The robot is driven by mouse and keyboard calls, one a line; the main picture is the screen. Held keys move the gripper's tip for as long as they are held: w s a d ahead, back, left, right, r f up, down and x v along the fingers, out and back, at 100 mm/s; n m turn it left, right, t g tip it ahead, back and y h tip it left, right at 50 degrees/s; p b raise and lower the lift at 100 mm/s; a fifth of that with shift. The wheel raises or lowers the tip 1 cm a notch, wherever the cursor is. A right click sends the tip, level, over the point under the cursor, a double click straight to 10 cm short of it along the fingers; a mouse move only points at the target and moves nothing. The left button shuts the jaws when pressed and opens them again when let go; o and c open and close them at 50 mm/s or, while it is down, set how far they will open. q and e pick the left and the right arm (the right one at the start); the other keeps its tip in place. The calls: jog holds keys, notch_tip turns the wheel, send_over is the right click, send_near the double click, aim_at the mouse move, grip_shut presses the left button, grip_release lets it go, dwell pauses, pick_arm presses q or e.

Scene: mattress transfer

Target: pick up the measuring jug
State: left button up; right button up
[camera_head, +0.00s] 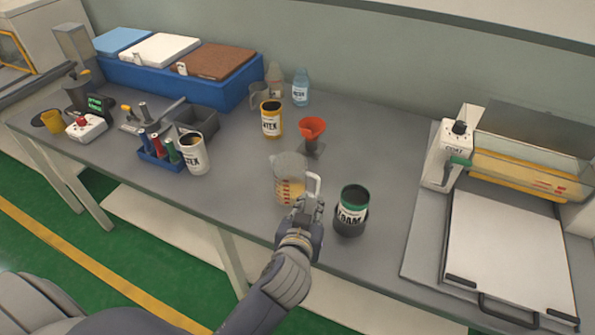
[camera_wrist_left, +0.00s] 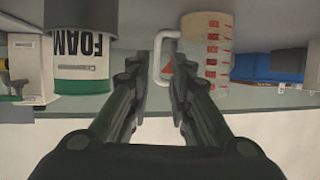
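The measuring jug (camera_head: 289,172) is clear with red markings and a pale yellow content, and stands upright on the grey workbench. Its white handle (camera_head: 316,182) faces right. My left gripper (camera_head: 309,203) is at the handle, on the near side of the jug. In the left wrist view the jug (camera_wrist_left: 209,50) appears upside down. There the two fingers of my left gripper (camera_wrist_left: 162,66) are apart, with the handle (camera_wrist_left: 158,52) at their tips, between them. I cannot tell whether either finger touches it. My right gripper is not in view.
A green-and-white FOAM can (camera_head: 352,207) in a dark holder stands close right of the gripper. An orange funnel (camera_head: 312,128) on a stand is behind the jug. A yellow can (camera_head: 271,122) stands farther back. A press with a white plate (camera_head: 510,245) fills the right.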

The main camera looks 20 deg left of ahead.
aim_at(317, 187)
pick_arm(q)
jog(key=shift+w+a+f, duration=0.1)
jog(key=shift+w, duration=0.3)
jog(key=x, duration=0.3)
jog(key=shift+w+p, duration=0.15)
jog(key=shift+p, duration=0.25)
jog(key=shift+w+f, duration=0.15)
jog(key=shift+w, duration=0.1)
jog(key=shift+w+a+p, duration=0.1)
jog(key=shift+w+p, duration=0.5)
jog(key=shift+w, duration=0.45)
jog(key=x, duration=0.2)
jog(key=shift+w+f+p, duration=0.2)
jog(key=shift+w+p, duration=0.1)
jog(key=shift+w, duration=0.1)
jog(key=shift+w+f, duration=0.1)
jog(key=shift+w, duration=0.05)
grip_shut()
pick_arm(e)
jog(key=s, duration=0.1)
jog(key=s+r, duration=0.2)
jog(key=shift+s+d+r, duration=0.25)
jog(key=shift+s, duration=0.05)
